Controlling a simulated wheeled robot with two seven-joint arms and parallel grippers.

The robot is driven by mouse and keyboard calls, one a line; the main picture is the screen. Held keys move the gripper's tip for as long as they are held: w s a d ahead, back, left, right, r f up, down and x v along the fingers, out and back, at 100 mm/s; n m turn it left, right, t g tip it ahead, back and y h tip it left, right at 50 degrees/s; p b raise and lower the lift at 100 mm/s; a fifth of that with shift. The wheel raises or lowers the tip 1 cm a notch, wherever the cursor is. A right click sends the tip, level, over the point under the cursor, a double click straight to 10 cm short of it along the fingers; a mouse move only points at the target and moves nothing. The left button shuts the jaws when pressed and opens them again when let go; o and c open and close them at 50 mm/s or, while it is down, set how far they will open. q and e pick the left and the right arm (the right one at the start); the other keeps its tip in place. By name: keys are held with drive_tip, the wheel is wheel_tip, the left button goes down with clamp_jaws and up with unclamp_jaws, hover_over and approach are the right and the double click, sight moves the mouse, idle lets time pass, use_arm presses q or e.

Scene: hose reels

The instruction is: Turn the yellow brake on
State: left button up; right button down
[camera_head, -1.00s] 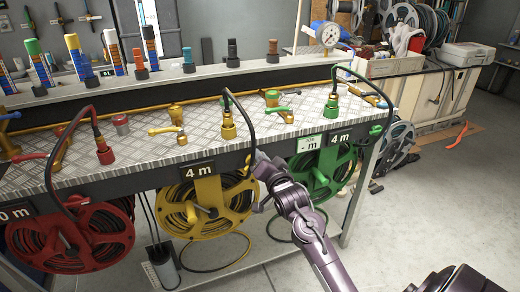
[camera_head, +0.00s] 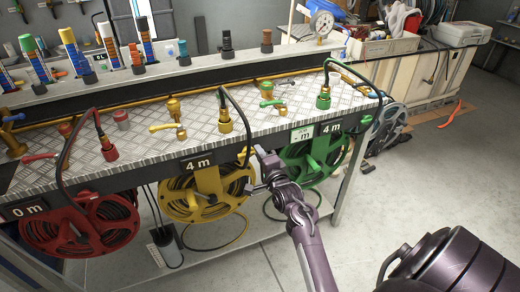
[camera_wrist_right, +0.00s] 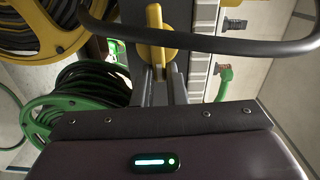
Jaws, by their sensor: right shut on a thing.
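The yellow hose reel (camera_head: 207,190) hangs under the bench edge beside a "4 m" sign. A yellow lever, which I take for the brake, (camera_wrist_right: 155,38) stands in the right wrist view in front of the bench side. My right gripper (camera_wrist_right: 159,76) is shut on its near end. In the head view the right gripper (camera_head: 260,163) is at the bench front, between the yellow reel and the green reel (camera_head: 313,162); its grip is too small to make out there. My left gripper is not in view.
A black hose (camera_wrist_right: 205,44) crosses close above the gripper in the wrist view. The red reel (camera_head: 82,226) hangs at the left. Valves and hose fittings stand on the metal bench top (camera_head: 195,139).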

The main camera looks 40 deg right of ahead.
drive_tip(key=shift+a+f+m, duration=0.3)
drive_tip(key=shift+f+m, duration=0.1)
drive_tip(key=shift+f, duration=0.05)
drive_tip(key=c, duration=1.5)
unclamp_jaws()
drive_tip(key=shift+r, duration=0.1)
drive_tip(key=shift+o, duration=0.2)
drive_tip(key=shift+r, duration=0.15)
drive_tip(key=p+v, duration=0.5)
drive_tip(key=v, duration=0.2)
drive_tip(key=shift+s+p, duration=0.35)
drive_tip(key=shift+o, duration=0.5)
